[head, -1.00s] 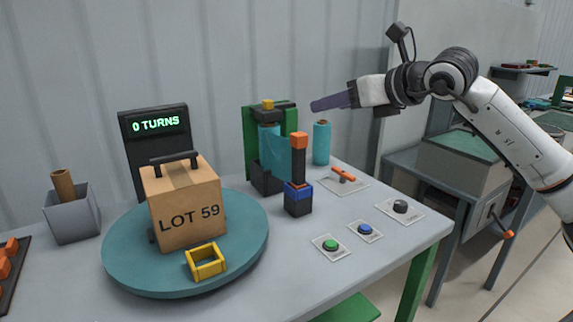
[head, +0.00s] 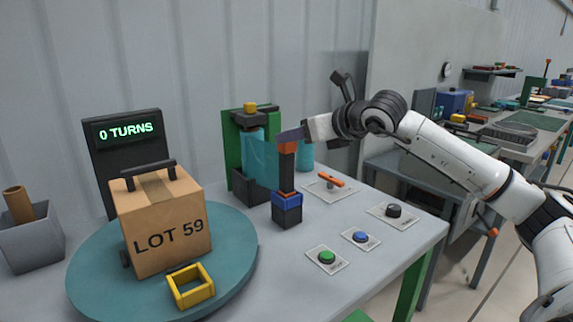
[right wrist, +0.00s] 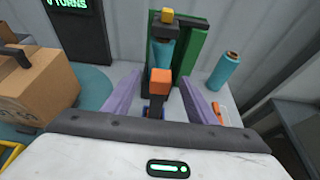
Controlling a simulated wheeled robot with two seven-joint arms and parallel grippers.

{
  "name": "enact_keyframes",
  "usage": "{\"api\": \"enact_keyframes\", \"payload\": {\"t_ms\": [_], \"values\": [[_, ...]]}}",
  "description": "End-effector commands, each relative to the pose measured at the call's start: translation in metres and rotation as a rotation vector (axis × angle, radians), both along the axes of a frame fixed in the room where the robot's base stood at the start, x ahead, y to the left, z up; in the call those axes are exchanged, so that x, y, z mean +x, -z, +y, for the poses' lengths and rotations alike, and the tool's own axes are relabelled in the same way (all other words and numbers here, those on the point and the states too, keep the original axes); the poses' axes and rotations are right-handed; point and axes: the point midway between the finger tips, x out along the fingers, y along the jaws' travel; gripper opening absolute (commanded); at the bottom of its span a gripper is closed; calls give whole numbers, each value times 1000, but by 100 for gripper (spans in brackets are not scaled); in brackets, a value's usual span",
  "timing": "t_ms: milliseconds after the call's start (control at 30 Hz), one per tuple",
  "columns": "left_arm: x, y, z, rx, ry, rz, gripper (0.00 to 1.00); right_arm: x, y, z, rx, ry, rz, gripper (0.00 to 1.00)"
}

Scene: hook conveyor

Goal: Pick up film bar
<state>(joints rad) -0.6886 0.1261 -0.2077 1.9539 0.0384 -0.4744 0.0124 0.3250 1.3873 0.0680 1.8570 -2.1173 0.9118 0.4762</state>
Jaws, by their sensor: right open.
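The film bar (head: 286,172), a dark upright bar with an orange top, stands in a dark holder with a blue collar (head: 287,201) on the table. My right gripper (head: 291,135), with purple fingers, is at the bar's orange top in the head view. In the right wrist view, the orange top (right wrist: 160,82) shows between the two spread fingers, with space on both sides. The right gripper is open and holds nothing. My left gripper is not in view.
Behind the bar is a green stand (head: 232,150) with teal film. A teal roll (right wrist: 226,70) stands to its right. Left is a turntable (head: 90,282) with a LOT 59 box (head: 165,225). Buttons (head: 327,257) and an orange-handled switch (head: 331,180) lie to the right.

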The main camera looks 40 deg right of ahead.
Motion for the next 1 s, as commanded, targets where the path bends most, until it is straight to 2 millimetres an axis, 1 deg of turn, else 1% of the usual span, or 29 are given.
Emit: {"api": "enact_keyframes", "payload": {"t_ms": [167, 300, 367, 533, 800, 867, 1000], "values": [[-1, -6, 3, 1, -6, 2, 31, 6, 1, -1, 2, -1, -1, 52], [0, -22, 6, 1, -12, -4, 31, 22, 8, -4, 6, -2, -1, 52], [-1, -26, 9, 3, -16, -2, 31, 30, 13, -6, 4, -3, 0, 52], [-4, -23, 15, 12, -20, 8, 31, 46, 23, -8, 2, -3, -1, 52], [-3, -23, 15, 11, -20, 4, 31, 48, 27, -8, -2, -3, 0, 52], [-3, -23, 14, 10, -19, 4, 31, 48, 27, -8, -2, -3, 0, 41], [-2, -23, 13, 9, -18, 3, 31, 48, 27, -8, -1, -3, 0, 18]]}}
